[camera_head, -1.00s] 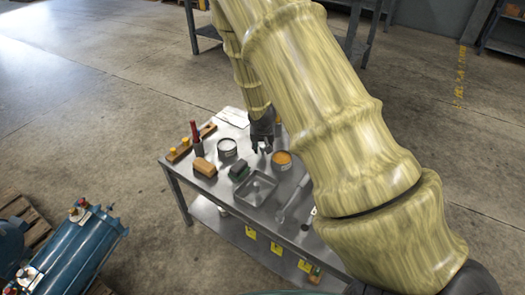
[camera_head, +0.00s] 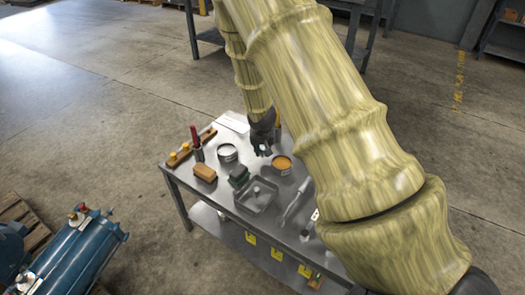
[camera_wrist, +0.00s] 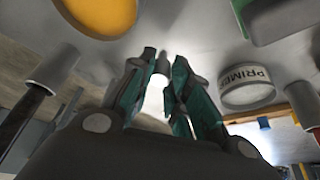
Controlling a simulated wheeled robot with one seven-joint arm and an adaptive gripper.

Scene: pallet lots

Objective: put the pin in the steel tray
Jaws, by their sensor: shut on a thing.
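My gripper (camera_head: 264,150) is above the far part of the metal table, between a white tin and an orange-filled tin. In the wrist view its teal fingers (camera_wrist: 163,75) are closed around a small grey piece, the pin (camera_wrist: 162,63), at the fingertips. In the head view the pin is too small to make out clearly. The steel tray (camera_head: 249,204) is a shallow square pan on the table, nearer to me than the gripper and apart from it. I cannot pick out the tray in the wrist view.
A red-handled tool (camera_head: 195,139) stands upright at left. My arm hides the table's right side.

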